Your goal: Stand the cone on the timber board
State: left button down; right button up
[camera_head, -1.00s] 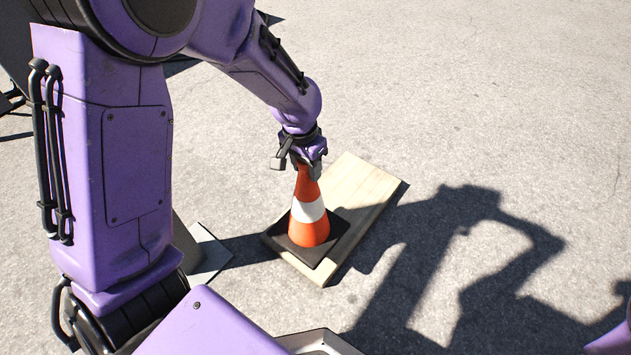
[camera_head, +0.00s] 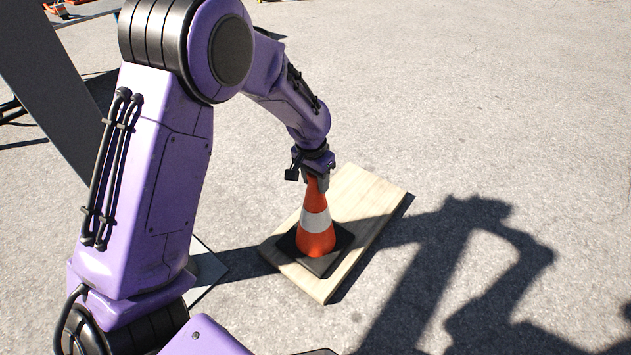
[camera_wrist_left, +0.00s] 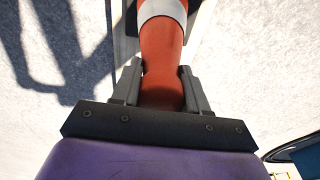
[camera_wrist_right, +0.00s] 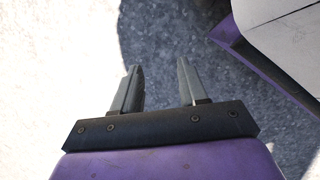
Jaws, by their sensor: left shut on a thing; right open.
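An orange cone (camera_head: 317,235) with a white band and a black square base stands upright over the near part of the pale timber board (camera_head: 368,196). Its base looks to rest on the board, though a small gap cannot be ruled out. My left gripper (camera_head: 317,183) is shut on the cone's top from above. In the left wrist view the cone (camera_wrist_left: 163,50) runs between the two fingers (camera_wrist_left: 160,85). My right gripper (camera_wrist_right: 158,85) is open and empty in the right wrist view, above shaded ground.
Grey paving around the board is clear to the right and beyond. A flat pale panel (camera_head: 207,270) lies left of the board, partly behind my left arm. A dark slanted panel (camera_head: 50,75) stands at the upper left, with small orange items (camera_head: 56,9) behind it.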

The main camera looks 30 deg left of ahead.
jog(key=shift+r, duration=0.1)
pick_arm(q)
jog(key=c, duration=0.6)
grip_release()
jog(key=r+p, duration=0.2)
jog(key=r, duration=0.1)
jog(key=r+p, duration=0.1)
jog(key=r, duration=0.1)
jog(key=shift+s, duration=0.25)
jog(key=r+p, duration=0.1)
jog(key=r, duration=0.1)
jog(key=r+p, duration=0.1)
jog(key=r, duration=0.1)
jog(key=r+p, duration=0.1)
jog(key=r, duration=0.1)
jog(key=shift+s+r, duration=0.1)
jog(key=shift+s, duration=0.3)
jog(key=shift+s+r+p, duration=0.1)
jog(key=shift+r+p, duration=0.3)
pick_arm(e)
jog(key=w+r+m+t+h, duration=0.1)
jog(key=w+r+m+t, duration=0.3)
jog(key=w+m+t, duration=0.1)
jog(key=shift+w+a+r+t+h, duration=0.25)
jog(key=shift+w+a+h, duration=0.2)
jog(key=shift+w, duration=0.35)
